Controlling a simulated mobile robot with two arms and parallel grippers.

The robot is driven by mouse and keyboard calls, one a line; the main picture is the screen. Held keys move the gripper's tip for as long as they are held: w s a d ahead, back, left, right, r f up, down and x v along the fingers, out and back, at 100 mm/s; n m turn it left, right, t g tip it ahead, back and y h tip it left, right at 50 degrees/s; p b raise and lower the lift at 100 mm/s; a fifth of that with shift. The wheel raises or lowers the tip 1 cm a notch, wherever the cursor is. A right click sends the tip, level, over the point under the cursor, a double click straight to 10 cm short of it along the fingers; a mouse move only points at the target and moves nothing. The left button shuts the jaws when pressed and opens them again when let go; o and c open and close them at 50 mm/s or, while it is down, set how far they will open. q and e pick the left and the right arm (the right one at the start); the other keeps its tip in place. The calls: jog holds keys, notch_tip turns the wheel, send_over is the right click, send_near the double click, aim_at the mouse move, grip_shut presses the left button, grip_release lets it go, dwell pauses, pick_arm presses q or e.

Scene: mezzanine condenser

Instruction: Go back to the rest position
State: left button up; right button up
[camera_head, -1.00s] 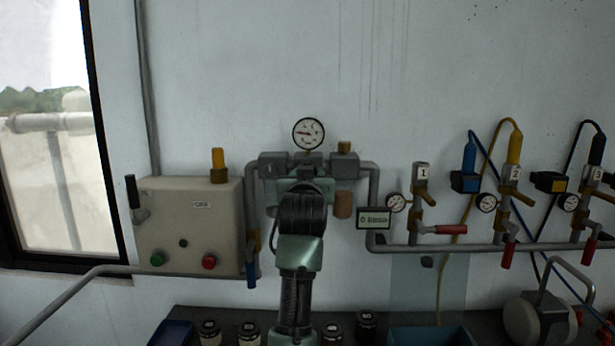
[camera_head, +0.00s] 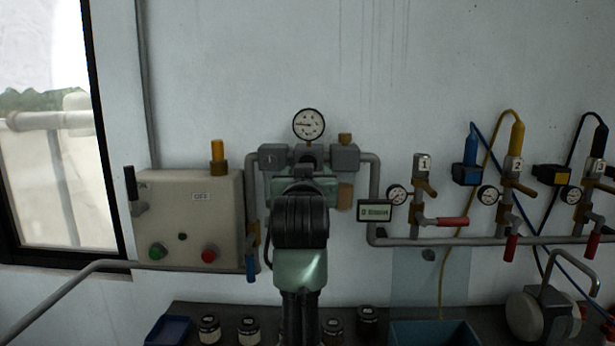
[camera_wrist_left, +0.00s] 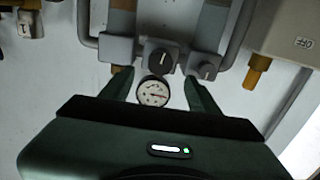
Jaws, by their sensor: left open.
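My left arm rises in the middle of the head view, in front of the pipe assembly. My left gripper (camera_head: 305,185) is mostly hidden behind my own wrist there. In the left wrist view its two green fingers (camera_wrist_left: 157,78) are spread apart with nothing held between them. A round white gauge (camera_wrist_left: 153,92) shows between the fingers, with a grey valve knob (camera_wrist_left: 160,57) just above it. I cannot tell how far the fingertips are from the pipework. My right gripper is in neither view.
A grey control box (camera_head: 190,222) is left of my arm. A pressure gauge (camera_head: 308,125) tops the assembly. A small sign (camera_head: 375,211) and a manifold pipe (camera_head: 490,241) with red-handled valves are on the right. Jars, a blue bin (camera_head: 435,333) and a grey device (camera_head: 540,312) stand below.

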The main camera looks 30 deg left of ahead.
pick_arm(q)
jog(key=shift+s+f, duration=0.1)
jog(key=shift+f, duration=0.05)
dwell(0.4)
jog(key=s+d+f+m+g+h, duration=0.2)
jog(key=s+d+f, duration=0.1)
jog(key=f, duration=0.8)
jog(key=s+d+f+m+g+h, duration=0.1)
jog(key=s+d+f+m+h, duration=0.15)
jog(key=f, duration=0.85)
jog(key=s+d+f+m+g+h, duration=0.1)
jog(key=s+d+f+g+h, duration=0.15)
jog(key=f, duration=0.85)
jog(key=s+d+f+m+g+h, duration=0.1)
jog(key=s+d+f+g, duration=0.15)
jog(key=s+f, duration=0.5)
jog(key=s+d+f+m+g+h, duration=0.15)
jog(key=s+d+f, duration=0.3)
jog(key=s, duration=0.65)
jog(key=s+d+f+m+g, duration=0.1)
jog(key=s+d+f+g, duration=0.15)
jog(key=s+f, duration=0.55)
notch_tip(320, 180, down, 26)
jog(key=s+g, duration=0.1)
jog(key=s, duration=0.1)
jog(key=s+a+f+g, duration=0.1)
jog(key=s+a+f, duration=0.2)
jog(key=s+f, duration=1.2)
jog(key=shift+s, duration=0.85)
